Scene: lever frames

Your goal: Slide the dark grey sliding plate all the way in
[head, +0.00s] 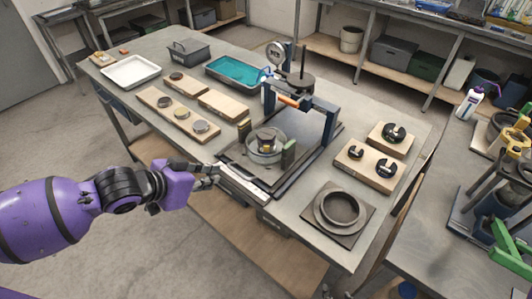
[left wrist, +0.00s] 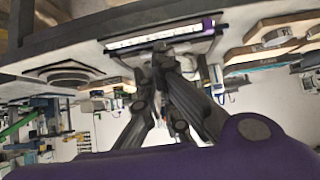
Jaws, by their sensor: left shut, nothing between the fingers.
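The dark grey sliding plate (head: 238,168) lies at the foot of the lever frame (head: 328,112), its front end toward my left arm. A pale strip (head: 243,185) runs along the front edge, and this strip also shows in the left wrist view (left wrist: 160,39). A clear round dish (head: 264,146) with a small block in it stands over the plate between two greenish uprights. My left gripper (head: 215,172) is shut and empty at the front edge, by the strip's left end. Its fingertips (left wrist: 163,48) appear close to the edge; contact is unclear. My right gripper is out of view.
Wooden boards with metal discs (head: 178,113) lie left of the frame. Boards with slotted black weights (head: 372,167) and a round dark ring on a square plate (head: 340,208) lie to the right. A teal tray (head: 237,72) stands behind. Floor in front is free.

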